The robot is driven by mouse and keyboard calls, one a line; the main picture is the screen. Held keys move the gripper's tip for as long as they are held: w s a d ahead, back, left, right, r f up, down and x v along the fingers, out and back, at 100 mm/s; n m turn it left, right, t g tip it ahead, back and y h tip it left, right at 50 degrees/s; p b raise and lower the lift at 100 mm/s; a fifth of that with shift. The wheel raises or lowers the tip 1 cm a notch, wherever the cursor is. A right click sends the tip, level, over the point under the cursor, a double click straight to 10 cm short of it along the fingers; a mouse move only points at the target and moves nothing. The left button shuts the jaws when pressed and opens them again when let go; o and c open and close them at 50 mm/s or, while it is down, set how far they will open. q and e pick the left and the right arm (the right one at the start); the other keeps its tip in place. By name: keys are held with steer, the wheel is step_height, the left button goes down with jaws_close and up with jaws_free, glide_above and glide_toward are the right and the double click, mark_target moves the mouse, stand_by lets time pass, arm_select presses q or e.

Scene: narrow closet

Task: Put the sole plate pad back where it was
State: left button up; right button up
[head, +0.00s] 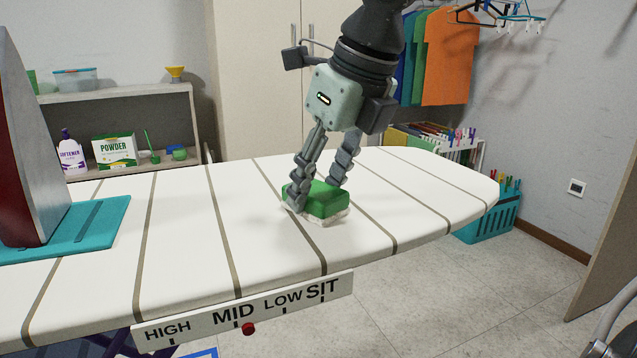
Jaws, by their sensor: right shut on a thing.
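A green pad with a whitish underside (322,203) is on the striped white ironing board (190,250), right of the board's middle. It looks like the sole plate pad. My right gripper (322,190) comes down from above and is shut on it, with a finger at either side. The pad's underside is at or just above the board cover; I cannot tell whether it touches. An iron (30,150) stands upright at the left on a teal mat (95,228). My left gripper is not in view.
A scale plate reading HIGH, MID, LOW, SIT (245,308) with a red knob (248,329) runs along the board's front edge. Behind are a shelf with a powder box (115,151) and a softener bottle (71,153). A teal basket (488,224) stands at the right. The board's middle is clear.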

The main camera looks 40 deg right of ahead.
mark_target(316, 188)
steer(key=shift+f, duration=0.1)
steer(key=o, duration=1)
steer(key=p+v, duration=0.2)
steer(key=v, duration=0.2)
steer(key=shift+w, duration=0.15)
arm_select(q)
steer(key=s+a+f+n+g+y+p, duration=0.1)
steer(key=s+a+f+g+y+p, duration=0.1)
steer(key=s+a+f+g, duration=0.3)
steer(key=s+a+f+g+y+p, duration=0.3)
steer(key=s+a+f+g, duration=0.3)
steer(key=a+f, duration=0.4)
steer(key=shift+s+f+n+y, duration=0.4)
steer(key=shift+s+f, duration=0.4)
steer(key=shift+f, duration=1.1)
arm_select(e)
steer(key=shift+v, duration=4.15)
